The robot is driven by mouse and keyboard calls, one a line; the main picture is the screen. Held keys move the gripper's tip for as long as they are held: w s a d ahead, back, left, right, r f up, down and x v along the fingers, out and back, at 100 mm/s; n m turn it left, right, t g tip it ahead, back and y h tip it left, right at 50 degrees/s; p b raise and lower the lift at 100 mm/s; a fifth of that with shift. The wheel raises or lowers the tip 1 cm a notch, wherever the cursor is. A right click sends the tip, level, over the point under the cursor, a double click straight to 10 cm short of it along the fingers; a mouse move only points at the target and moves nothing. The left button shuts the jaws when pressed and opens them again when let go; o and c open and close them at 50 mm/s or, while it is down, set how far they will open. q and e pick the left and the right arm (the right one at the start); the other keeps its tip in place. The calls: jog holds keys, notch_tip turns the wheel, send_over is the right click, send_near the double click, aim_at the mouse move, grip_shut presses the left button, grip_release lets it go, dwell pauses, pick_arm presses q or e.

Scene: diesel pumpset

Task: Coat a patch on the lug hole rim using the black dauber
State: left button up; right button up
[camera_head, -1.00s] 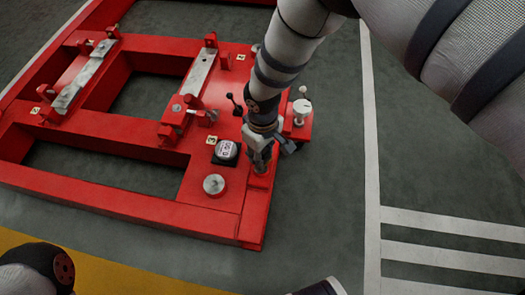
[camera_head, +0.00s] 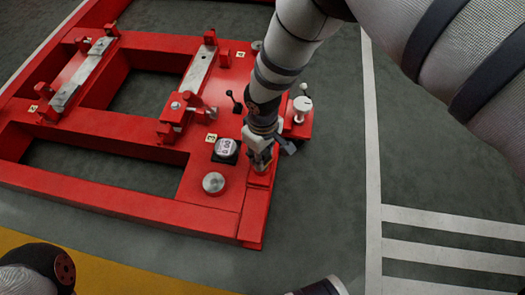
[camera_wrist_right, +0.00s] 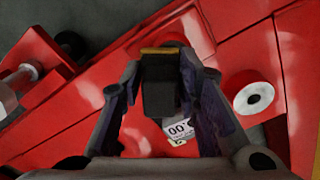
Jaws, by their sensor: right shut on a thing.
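My right gripper (camera_head: 260,163) is over the front right corner of the red frame (camera_head: 215,218). It is shut on the black dauber; in the right wrist view the dauber's dark block (camera_wrist_right: 160,88) sits between the two fingers. The dauber's tip is hidden, so I cannot tell whether it touches the frame. My left gripper is not in view.
A black box with a white numbered face (camera_head: 226,148) stands just left of my right gripper. A white-topped fitting (camera_head: 300,105) and a black-knobbed lever (camera_head: 235,102) stand behind. Metal bars (camera_head: 198,70) lie on the frame. The grey floor right of it is clear.

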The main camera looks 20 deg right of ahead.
jog(key=shift+f, duration=0.3)
